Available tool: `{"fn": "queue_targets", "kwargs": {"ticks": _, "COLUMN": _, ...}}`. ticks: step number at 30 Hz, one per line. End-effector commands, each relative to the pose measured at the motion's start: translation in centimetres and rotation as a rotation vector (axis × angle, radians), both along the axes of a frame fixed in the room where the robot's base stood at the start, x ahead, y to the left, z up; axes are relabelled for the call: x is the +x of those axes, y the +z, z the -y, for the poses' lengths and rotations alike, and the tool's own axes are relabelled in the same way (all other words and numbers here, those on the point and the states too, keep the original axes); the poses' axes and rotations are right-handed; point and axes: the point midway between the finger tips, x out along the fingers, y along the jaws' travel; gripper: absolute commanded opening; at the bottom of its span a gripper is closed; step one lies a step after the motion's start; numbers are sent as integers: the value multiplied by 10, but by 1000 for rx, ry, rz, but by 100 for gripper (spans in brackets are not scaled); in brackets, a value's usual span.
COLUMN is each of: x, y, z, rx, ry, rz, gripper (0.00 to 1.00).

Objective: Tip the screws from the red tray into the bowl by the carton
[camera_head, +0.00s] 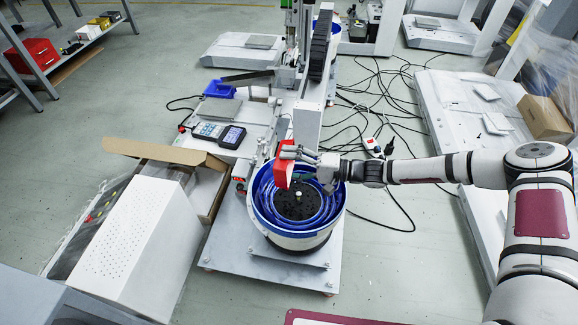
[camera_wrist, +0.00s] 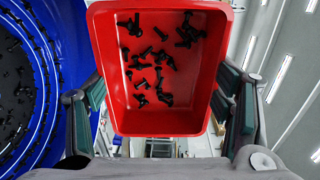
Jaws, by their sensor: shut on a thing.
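My gripper (camera_head: 299,156) is shut on the red tray (camera_head: 283,172) and holds it over the left rear part of the bowl. In the wrist view the red tray (camera_wrist: 160,126) sits between my two fingers, with its open side facing the camera. Several black screws (camera_wrist: 187,32) are inside it, scattered over its bottom. The bowl (camera_head: 296,231) is round, with a white outside and blue spiral tracks inside. It stands beside the open carton (camera_head: 210,191). Dark screws also lie in the bowl (camera_wrist: 44,92), at the left of the wrist view.
A white perforated box (camera_head: 131,230) stands left of the bowl. A gantry column (camera_head: 308,118) rises just behind the tray. A handheld controller (camera_head: 232,137) and a small blue bin (camera_head: 220,89) lie behind the carton. Cables (camera_head: 398,212) run over the floor at right.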

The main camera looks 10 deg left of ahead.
Motion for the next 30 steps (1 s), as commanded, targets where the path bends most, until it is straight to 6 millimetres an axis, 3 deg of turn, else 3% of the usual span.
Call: {"fn": "queue_targets", "kwargs": {"ticks": 30, "x": -1, "y": -3, "z": 7, "rx": 168, "ry": 0, "rz": 4, "gripper": 42}}
